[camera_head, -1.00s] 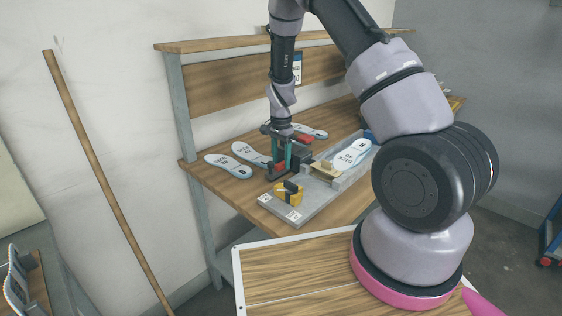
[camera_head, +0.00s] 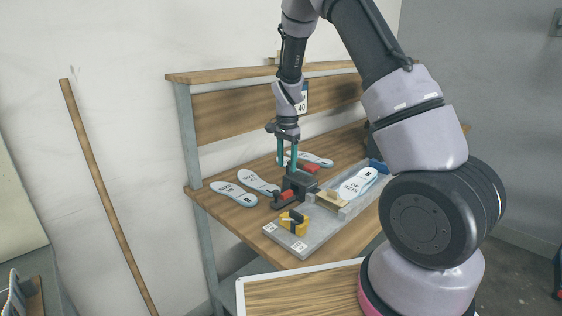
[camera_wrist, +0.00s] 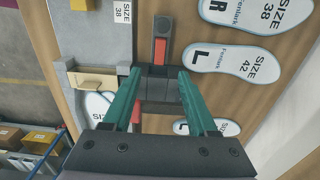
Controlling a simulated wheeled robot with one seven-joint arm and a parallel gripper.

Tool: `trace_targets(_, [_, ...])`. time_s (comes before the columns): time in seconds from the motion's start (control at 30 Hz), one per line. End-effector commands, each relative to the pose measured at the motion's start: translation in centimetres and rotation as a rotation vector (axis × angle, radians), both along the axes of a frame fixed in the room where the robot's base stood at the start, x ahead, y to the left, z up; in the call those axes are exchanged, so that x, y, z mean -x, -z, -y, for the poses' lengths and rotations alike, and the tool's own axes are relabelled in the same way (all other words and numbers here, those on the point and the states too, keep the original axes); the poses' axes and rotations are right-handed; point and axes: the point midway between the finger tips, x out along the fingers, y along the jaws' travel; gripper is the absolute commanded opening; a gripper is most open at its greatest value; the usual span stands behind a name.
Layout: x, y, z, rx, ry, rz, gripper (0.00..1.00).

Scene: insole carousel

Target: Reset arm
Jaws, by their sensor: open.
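My gripper (camera_head: 287,168) is open and empty, with teal fingers pointing down above a dark grey device with red parts (camera_head: 298,182). In the wrist view my gripper (camera_wrist: 160,92) shows its two fingers spread, with the dark device (camera_wrist: 158,82) beyond and between them. Nothing is held. The tips look a little above or just behind the device; whether they touch it I cannot tell.
Several insoles lie on the wooden workbench (camera_head: 222,212), including one marked L (camera_wrist: 235,60). A back shelf (camera_head: 230,76) rises behind.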

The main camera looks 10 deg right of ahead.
Motion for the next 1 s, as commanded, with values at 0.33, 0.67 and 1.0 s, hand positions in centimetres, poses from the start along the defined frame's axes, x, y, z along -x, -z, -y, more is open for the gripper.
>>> trace_targets(0.33, [3.6,-11.4,1.5,-0.110,-0.104,0.131,0.59])
trace_targets(0.67, [12.2,-23.0,3.8,-0.159,-0.293,0.338,0.59])
trace_targets(1.0, [22.8,-29.2,5.4,-0.076,-0.494,0.556,0.59])
